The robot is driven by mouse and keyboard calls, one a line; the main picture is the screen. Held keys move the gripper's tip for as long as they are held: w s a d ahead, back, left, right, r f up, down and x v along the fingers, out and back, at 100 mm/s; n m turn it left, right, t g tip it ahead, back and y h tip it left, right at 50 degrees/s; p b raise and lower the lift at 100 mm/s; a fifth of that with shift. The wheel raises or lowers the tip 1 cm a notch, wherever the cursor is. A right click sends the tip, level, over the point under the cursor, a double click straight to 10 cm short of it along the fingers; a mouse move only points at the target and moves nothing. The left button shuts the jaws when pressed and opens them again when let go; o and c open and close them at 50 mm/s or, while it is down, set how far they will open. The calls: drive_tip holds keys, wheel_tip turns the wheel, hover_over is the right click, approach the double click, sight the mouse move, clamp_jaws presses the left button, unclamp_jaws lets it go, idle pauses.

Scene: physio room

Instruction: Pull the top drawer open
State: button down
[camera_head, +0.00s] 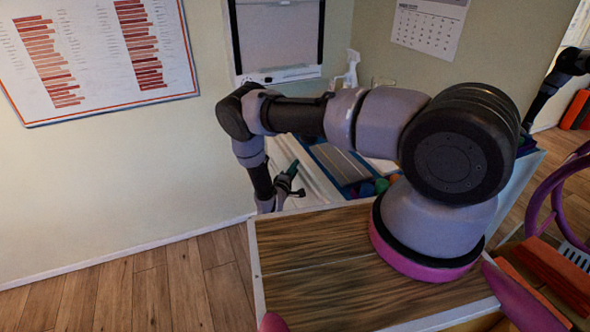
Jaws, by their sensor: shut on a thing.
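The white drawer unit (313,183) stands beyond my wooden-topped base, its pale front seen at a steep angle from above. My gripper (289,181) points down at this front, at its left side. It is shut on a small part there, at the place of the top drawer's handle. The handle itself is hidden by the fingers and too small to make out. I cannot tell from this view whether the top drawer stands out from the unit.
A blue-edged tray with grey and coloured items (345,165) lies on the unit's top. A white spray bottle (352,68) stands behind. Wooden floor (150,285) is clear at the left. Purple hoops (560,190) stand at the right.

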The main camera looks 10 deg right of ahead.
drive_tip(key=shift+s+f, duration=0.2)
drive_tip(key=shift+f, duration=0.15)
idle(0.5)
drive_tip(key=shift+a, duration=0.15)
drive_tip(key=s+a, duration=0.3)
drive_tip(key=a, duration=1.2)
drive_tip(key=s+a, duration=0.3)
drive_tip(key=a, duration=1.2)
drive_tip(key=shift+s+a, duration=0.1)
drive_tip(key=c, duration=0.7)
unclamp_jaws()
drive_tip(key=shift+f, duration=0.1)
drive_tip(key=shift+a+r, duration=0.1)
drive_tip(key=shift+r, duration=0.15)
